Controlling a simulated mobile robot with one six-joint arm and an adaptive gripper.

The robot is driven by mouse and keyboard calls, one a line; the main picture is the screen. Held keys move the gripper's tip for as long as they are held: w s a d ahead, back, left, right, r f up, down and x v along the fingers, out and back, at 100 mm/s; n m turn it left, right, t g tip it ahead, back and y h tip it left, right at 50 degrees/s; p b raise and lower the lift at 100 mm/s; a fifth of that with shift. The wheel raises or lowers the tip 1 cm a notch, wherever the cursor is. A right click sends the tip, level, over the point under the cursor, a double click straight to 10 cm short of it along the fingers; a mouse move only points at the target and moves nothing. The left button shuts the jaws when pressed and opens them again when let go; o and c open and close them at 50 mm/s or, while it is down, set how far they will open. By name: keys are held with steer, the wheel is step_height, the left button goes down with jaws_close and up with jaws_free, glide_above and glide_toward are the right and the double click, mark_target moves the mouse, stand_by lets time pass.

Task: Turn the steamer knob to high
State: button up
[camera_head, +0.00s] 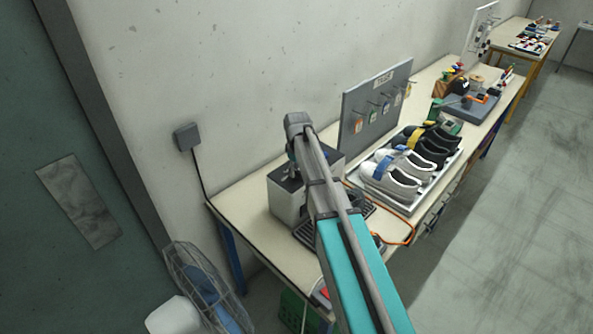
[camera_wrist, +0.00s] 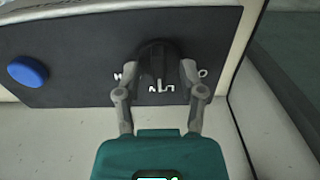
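The steamer is a grey box-shaped machine (camera_head: 287,206) on the near end of the bench, partly hidden by my arm in the head view. In the wrist view its dark front panel (camera_wrist: 75,72) carries a black round knob (camera_wrist: 158,60) with white markings beside it, partly covered. My gripper (camera_wrist: 159,72) has one finger on each side of the knob. The fingertips lie very close to its edges; whether they press on it is not clear.
A blue round button (camera_wrist: 28,71) sits on the panel left of the knob. A tray (camera_head: 408,207) of shoes and a grey pegboard (camera_head: 372,108) stand right of the steamer. An orange cable (camera_head: 411,232) runs along the bench. A fan (camera_head: 205,285) stands at the near left.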

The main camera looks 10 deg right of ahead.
jaws_close()
steer(key=shift+m, duration=0.5)
steer(key=m, duration=1.1)
stand_by(0.5)
steer(key=shift+o, duration=0.2)
jaws_free()
steer(key=shift+r, duration=0.1)
